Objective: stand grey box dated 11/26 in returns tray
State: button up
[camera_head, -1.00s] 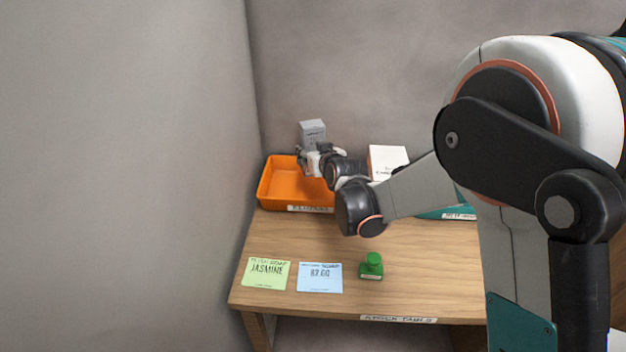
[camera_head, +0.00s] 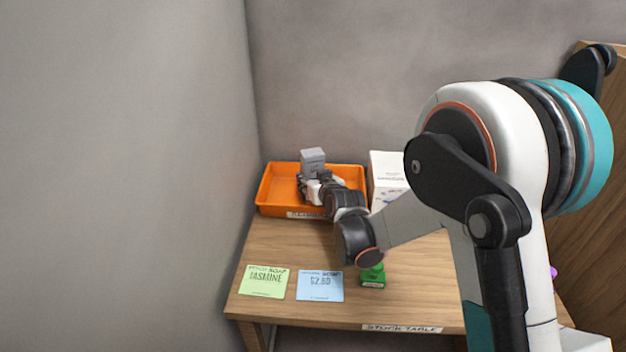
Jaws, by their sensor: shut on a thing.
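A grey box (camera_head: 312,158) stands upright in my gripper (camera_head: 311,179), which is shut on its lower part. The date on the box is too small to read. The orange tray (camera_head: 272,201) lies at the back left of the table, with a white label on its front whose words are too blurred to read. The box and gripper are over the tray's middle. My gripper and wrist hide the box's base, so I cannot tell if it touches the tray floor.
A white box (camera_head: 386,172) stands right of the tray, partly behind my arm. A green note (camera_head: 264,281), a blue note (camera_head: 320,286) and a green stamp (camera_head: 373,275) lie along the front of the wooden table (camera_head: 290,240). A wall rises close on the left.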

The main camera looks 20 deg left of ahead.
jog(key=o, duration=1.1)
jog(key=shift+r, duration=0.1)
jog(key=shift+s+d+r, duration=0.15)
jog(key=shift+s, duration=0.1)
jog(key=p+v, duration=0.4)
jog(key=v, duration=0.7)
jog(key=shift+s+d+r, duration=0.1)
jog(key=shift+s+d, duration=0.05)
